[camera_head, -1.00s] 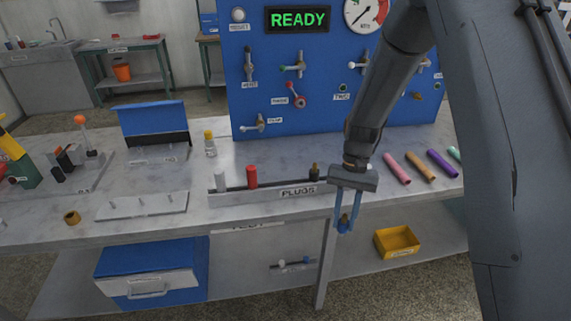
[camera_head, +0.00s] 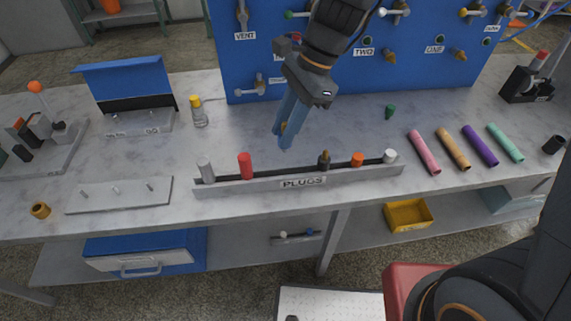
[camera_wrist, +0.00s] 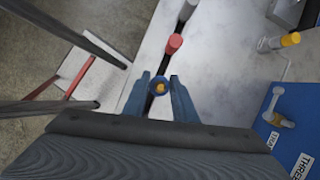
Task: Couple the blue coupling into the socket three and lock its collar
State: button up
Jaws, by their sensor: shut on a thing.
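My gripper (camera_head: 284,142) is shut on the blue coupling, between the plug rack and the blue panel. In the wrist view the coupling (camera_wrist: 160,87) shows end-on as a blue ring with a brass-coloured centre, between the blue fingertips. In the head view only a small brass-coloured part of it shows between the fingers. The blue panel (camera_head: 400,72) stands at the back. Socket three is hidden behind my arm in the head view; in the wrist view a THREE label (camera_wrist: 303,165) shows at the lower right edge. My gripper is apart from the panel.
The PLUGS rack (camera_head: 300,182) holds several upright plugs along the front. A small green piece (camera_head: 390,111) stands on the bench, right of my gripper. Coloured hose pieces (camera_head: 453,149) lie at the right. A yellow-capped bottle (camera_head: 198,112) stands at the left. Bench between rack and panel is mostly clear.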

notch_tip(320, 180, down, 10)
jog(key=p, duration=0.2)
jog(key=shift+r, duration=0.2)
dwell(0.3)
jog(key=shift+f, duration=0.15)
jog(key=o, duration=1.1)
jog(key=shift+f+b, duration=0.1)
jog(key=shift+b, duration=0.35)
